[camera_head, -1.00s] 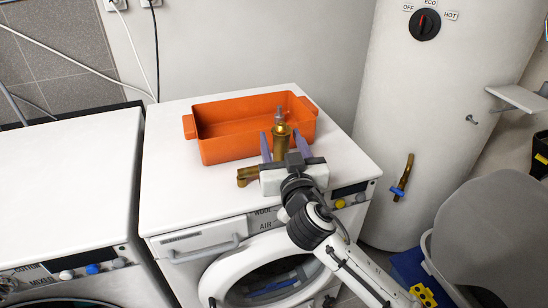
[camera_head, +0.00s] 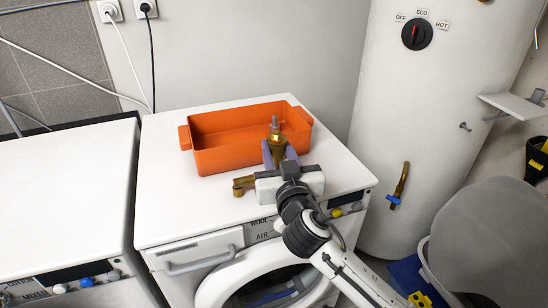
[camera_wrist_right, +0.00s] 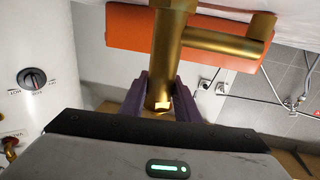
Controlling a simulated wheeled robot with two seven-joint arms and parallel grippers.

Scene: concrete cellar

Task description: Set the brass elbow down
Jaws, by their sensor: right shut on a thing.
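The brass elbow (camera_head: 274,147) is upright in front of the orange crate, with a grey tip on top in the head view. A brass branch shows left of my gripper. My left gripper is not in view.
The orange crate (camera_head: 222,160) stands open and empty-looking behind the elbow. A second white machine (camera_head: 65,200) stands at the left. A white boiler (camera_head: 385,130) stands to the right. The washer top is clear at the left and along the right side.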

